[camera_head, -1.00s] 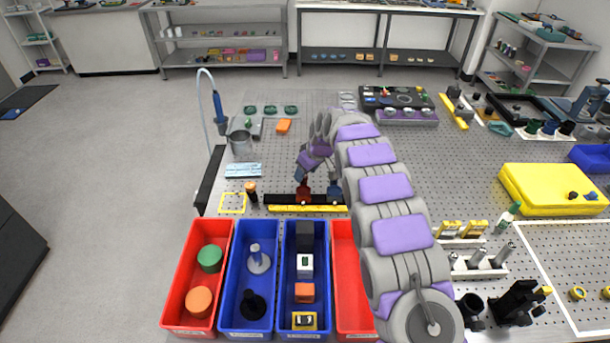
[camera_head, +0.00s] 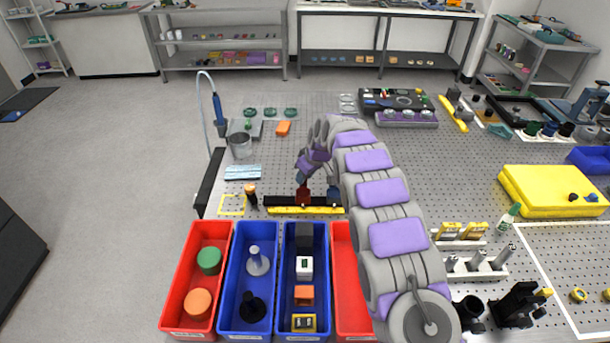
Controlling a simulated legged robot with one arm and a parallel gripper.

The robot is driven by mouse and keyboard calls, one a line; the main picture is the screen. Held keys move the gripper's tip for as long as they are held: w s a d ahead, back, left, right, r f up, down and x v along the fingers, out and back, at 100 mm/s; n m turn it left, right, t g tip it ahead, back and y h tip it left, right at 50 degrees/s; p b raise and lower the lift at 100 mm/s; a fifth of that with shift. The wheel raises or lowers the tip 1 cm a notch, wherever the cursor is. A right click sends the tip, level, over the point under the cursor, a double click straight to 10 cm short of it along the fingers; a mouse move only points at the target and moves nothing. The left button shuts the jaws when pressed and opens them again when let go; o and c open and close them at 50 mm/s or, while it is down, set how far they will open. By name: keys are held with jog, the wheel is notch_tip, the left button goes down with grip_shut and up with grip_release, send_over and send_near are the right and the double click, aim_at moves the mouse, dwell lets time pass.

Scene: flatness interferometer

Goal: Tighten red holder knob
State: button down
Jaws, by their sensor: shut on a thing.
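The red holder (camera_head: 303,197) stands on a black rail (camera_head: 280,200) near the front middle of the perforated table. My gripper (camera_head: 303,184) comes down on it from above and is shut at its top, where the knob is. The knob itself is hidden by the gripper, and the fingers are too small to make out. A blue holder (camera_head: 334,197) stands on the same rail just to the right, partly beside my arm.
Red and blue bins (camera_head: 222,228) with parts line the front edge. My arm covers the area right of the holders. A yellow case (camera_head: 553,190) is far right.

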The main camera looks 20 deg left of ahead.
jog(key=shift+m+p, duration=0.3)
jog(key=shift+p, duration=0.1)
jog(key=m+p, duration=0.1)
jog(key=m+t+p, duration=0.1)
jog(key=p, duration=0.1)
jog(key=shift+s+a+r+m+h, duration=0.1)
jog(key=shift+s+r+m+h, duration=0.05)
jog(key=shift+m+h, duration=0.2)
jog(key=m+p, duration=0.1)
jog(key=m+h, duration=0.1)
jog(key=m, duration=0.1)
jog(key=shift+a+m+t+p, duration=0.2)
jog(key=shift+m+t+p, duration=0.05)
jog(key=shift+t+p, duration=0.15)
jog(key=m, duration=0.1)
jog(key=m+h+b, duration=0.1)
jog(key=shift+s+a+f+m, duration=0.1)
jog(key=shift+f+m, duration=0.2)
jog(key=shift+m, duration=0.1)
jog(key=m+h+b, duration=0.1)
jog(key=m, duration=0.1)
jog(key=m+h+b, duration=0.1)
jog(key=m+b, duration=0.1)
jog(key=shift+a+f, duration=0.1)
jog(key=shift+a, duration=0.1)
jog(key=shift+a+r+m+h+b, duration=0.15)
jog(key=shift+m+h+b, duration=0.35)
jog(key=shift+m, duration=1.5)
